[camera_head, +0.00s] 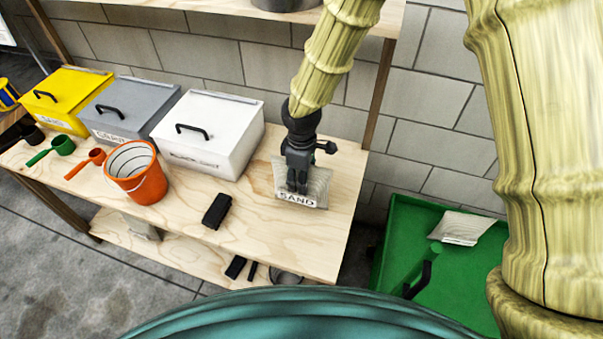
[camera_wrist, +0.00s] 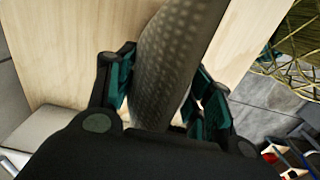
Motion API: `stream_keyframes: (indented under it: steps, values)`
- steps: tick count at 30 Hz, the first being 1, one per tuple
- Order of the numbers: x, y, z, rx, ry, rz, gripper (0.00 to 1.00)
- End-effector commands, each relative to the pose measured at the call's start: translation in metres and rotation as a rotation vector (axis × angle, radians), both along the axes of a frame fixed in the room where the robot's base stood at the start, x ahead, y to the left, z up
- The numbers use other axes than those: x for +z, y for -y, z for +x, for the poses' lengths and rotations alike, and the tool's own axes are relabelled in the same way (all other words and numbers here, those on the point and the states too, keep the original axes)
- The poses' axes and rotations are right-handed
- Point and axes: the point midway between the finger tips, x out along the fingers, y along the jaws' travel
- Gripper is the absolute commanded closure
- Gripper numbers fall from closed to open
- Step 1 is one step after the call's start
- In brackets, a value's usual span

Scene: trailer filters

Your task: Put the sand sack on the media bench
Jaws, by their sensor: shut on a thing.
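The sand sack (camera_head: 315,186), pale woven with a "SAND" label, is at the right end of the wooden media bench (camera_head: 262,231). My gripper (camera_head: 298,188) comes down over the sack and is shut on it. In the wrist view the sack (camera_wrist: 165,65) stands between the two fingers of my gripper (camera_wrist: 160,90), with the bench top (camera_wrist: 75,50) behind it. The sack appears to be on or just above the bench top; I cannot tell whether it bears its weight there.
White (camera_head: 215,130), grey (camera_head: 125,110) and yellow (camera_head: 68,95) lidded bins line the bench's back. An orange bucket (camera_head: 140,182) and a black block (camera_head: 217,210) stand in front. A green tray (camera_head: 395,240) at right holds another sack (camera_head: 462,227). A shelf (camera_head: 240,8) hangs above.

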Motion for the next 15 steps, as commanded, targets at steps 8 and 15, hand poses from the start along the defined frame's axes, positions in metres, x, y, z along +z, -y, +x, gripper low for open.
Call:
stream_keyframes:
  steps: [8, 15]
  values:
    - [-0.0020, -0.0001, -0.0001, 0.000, 0.000, 0.000, 0.40]
    - [-0.0020, 0.0000, -0.0001, 0.000, 0.000, 0.000, 0.27]
